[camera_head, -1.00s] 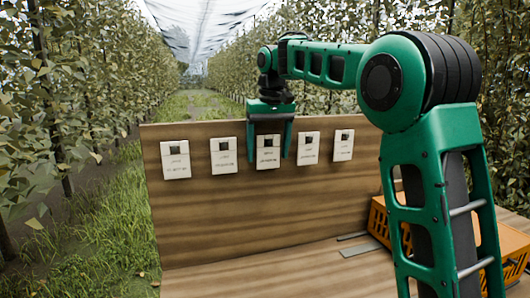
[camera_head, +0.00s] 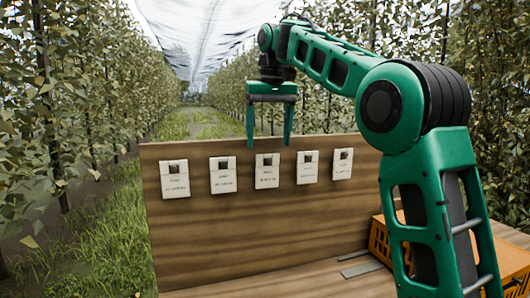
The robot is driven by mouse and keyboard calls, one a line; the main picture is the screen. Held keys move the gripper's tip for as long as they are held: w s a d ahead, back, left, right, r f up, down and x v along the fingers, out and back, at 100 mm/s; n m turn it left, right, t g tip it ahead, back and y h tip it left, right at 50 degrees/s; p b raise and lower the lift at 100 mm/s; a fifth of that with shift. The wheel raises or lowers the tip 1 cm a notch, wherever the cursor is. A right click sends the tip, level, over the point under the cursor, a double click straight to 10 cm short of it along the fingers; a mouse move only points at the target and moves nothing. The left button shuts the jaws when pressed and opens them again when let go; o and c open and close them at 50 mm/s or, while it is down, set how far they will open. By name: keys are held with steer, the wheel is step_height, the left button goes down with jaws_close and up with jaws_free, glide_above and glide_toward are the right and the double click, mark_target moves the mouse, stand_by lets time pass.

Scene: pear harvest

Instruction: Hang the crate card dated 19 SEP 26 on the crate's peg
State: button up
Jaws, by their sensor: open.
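Several white crate cards hang in a row on an upright wooden board (camera_head: 230,235). They are the far left card (camera_head: 175,183), the second card (camera_head: 223,178), the middle card (camera_head: 267,174), the fourth card (camera_head: 307,170) and the far right card (camera_head: 342,167). Each has a dark square near its top and small print too blurred to read, so I cannot tell which is dated 19 SEP 26. My gripper (camera_head: 268,143) is open and empty, pointing down above the middle card near the board's top edge. An orange crate (camera_head: 378,238) stands at the right, partly hidden by my arm. Its peg is not visible.
A flat grey strip (camera_head: 361,269) lies on the wooden surface (camera_head: 290,285) beside the crate. The surface before the board is otherwise clear. Leafy tree rows flank a grassy lane behind, under white netting.

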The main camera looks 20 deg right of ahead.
steer(key=shift+r, duration=0.35)
steer(key=shift+s, duration=0.1)
